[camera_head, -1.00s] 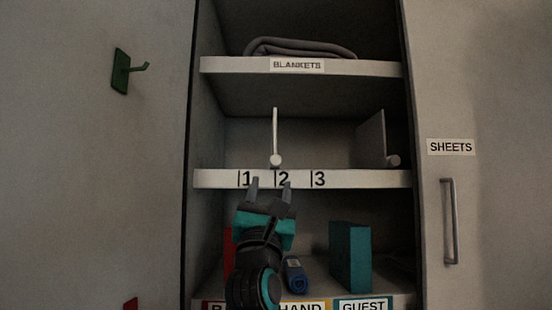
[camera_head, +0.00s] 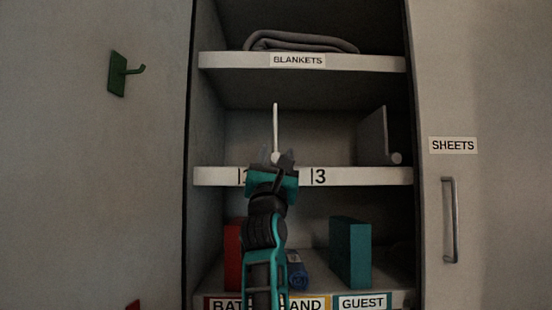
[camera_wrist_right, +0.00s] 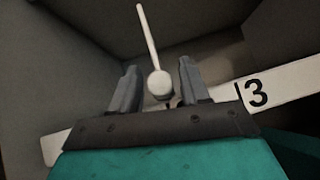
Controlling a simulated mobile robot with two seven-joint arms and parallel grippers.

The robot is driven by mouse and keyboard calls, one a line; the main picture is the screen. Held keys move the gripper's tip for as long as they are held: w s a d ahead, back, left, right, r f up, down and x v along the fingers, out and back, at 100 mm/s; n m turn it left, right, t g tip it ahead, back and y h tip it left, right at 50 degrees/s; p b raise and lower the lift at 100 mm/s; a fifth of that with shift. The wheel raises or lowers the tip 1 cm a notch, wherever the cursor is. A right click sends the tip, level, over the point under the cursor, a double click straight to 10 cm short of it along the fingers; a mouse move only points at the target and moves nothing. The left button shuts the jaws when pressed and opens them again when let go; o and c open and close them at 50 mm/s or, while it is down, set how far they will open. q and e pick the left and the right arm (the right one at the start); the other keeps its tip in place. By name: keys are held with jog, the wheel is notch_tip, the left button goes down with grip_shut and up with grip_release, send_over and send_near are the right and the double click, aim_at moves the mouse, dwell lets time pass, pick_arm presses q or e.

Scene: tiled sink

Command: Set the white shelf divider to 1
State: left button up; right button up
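The white shelf divider (camera_head: 275,122) stands upright on the middle shelf, with a round knob at its front, near the 2 mark. It also shows in the right wrist view (camera_wrist_right: 147,35), its knob (camera_wrist_right: 159,85) between the fingers. My right gripper (camera_head: 277,158) is open at the shelf's front edge, one finger on each side of the knob, with small gaps visible. The shelf edge (camera_head: 370,177) carries the marks 1, 2 and 3. My right gripper covers the 2 and part of the 1; the 3 is clear. My left gripper is not in view.
A second, grey divider (camera_head: 371,135) with a knob stands at the right of the same shelf. A folded blanket (camera_head: 300,44) lies on the shelf above. Below are a red item (camera_head: 232,255), a blue roll (camera_head: 297,275) and a teal block (camera_head: 350,252). Cabinet walls flank the shelves.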

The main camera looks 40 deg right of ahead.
grip_shut()
dwell(0.3)
jog(key=shift+w+a+f+b, duration=0.2)
jog(key=shift+w+a+b, duration=0.1)
jog(key=shift+b, duration=0.2)
jog(key=w+a+b, duration=0.4)
jog(key=a+b, duration=0.1)
jog(key=shift+w+a+r, duration=0.15)
jog(key=shift+w+a, duration=0.1)
jog(key=shift+w, duration=0.05)
jog(key=shift+o, duration=0.9)
grip_release()
